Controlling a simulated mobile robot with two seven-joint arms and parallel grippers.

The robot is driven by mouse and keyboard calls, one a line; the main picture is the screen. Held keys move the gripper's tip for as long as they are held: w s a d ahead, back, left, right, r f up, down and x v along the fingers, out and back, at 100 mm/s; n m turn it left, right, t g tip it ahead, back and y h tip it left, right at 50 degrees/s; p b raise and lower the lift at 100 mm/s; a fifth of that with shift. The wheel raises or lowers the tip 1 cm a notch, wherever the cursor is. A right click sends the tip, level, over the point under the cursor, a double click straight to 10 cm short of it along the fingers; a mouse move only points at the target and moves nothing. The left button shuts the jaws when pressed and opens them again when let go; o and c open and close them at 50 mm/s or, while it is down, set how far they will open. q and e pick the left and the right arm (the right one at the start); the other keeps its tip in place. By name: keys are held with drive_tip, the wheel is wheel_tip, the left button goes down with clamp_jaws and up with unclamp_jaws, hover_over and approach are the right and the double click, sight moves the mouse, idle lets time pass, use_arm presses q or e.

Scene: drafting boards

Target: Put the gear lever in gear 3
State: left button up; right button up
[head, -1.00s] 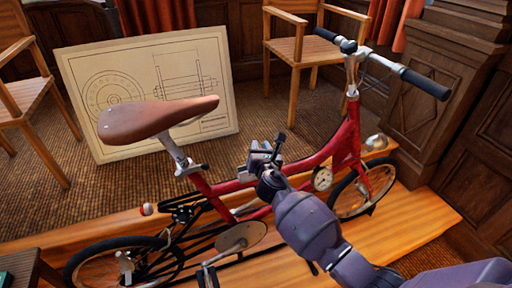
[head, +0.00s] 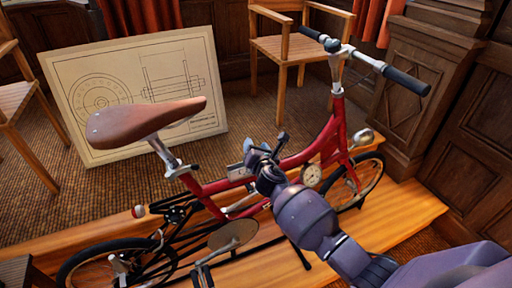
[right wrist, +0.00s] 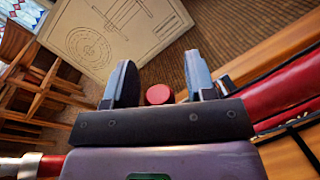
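The red bicycle (head: 212,188) stands on a wooden platform. My right gripper (head: 264,147) is just above its frame, between the saddle and the handlebar. In the right wrist view its two fingers (right wrist: 158,86) are wide apart. A round red knob (right wrist: 159,94) shows in the gap between them, seen end-on and touching neither finger; it looks like the top of the gear lever. The lever's shaft and any gear marks are hidden behind the gripper in both views. My left gripper is not in view.
A brown saddle (head: 146,120) is left of the gripper, and a round dial (head: 312,176) is on the bicycle to its right. The handlebar (head: 366,61) rises at the right. A drawing board (head: 133,92) and a wooden chair (head: 283,46) stand behind. The platform (head: 405,212) is bare at right.

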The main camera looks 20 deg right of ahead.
drive_tip(key=shift+s, duration=0.25)
use_arm(q)
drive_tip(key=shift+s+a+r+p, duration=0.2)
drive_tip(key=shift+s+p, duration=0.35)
drive_tip(key=shift+p, duration=0.4)
use_arm(e)
drive_tip(key=s+a+r, duration=0.1)
drive_tip(key=s, duration=0.9)
drive_tip(key=shift+a, duration=0.25)
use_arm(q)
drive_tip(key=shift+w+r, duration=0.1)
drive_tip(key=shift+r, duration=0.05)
